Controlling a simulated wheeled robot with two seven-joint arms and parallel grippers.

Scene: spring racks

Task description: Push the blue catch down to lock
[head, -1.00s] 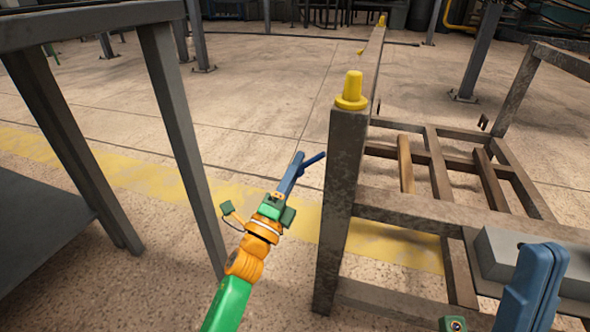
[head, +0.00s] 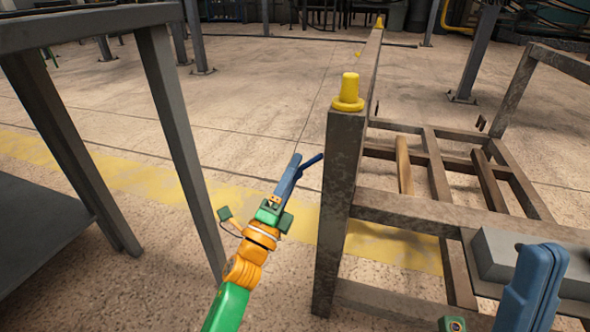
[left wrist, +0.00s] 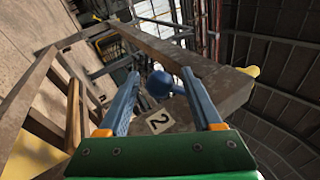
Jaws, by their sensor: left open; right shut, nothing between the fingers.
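In the left wrist view the blue catch (left wrist: 159,83) shows as a round dark-blue knob with a short stem, against the brown metal rack post (left wrist: 218,86). My left gripper (left wrist: 160,75) is open, its fingers on either side of the knob in that view; I cannot tell whether they touch it. In the head view my left gripper (head: 309,158) is just left of the yellow-capped post (head: 342,200). A dark-blue bar there overlaps the gripper, and I cannot tell whether it is catch or finger. My right gripper (head: 553,252) is shut and empty at the lower right.
A yellow cap (head: 347,92) tops the near post. A "2" label (left wrist: 160,122) is on the post below the knob. A grey block (head: 492,258) sits on the rack by my right gripper. A grey table (head: 90,25) stands left; floor between is clear.

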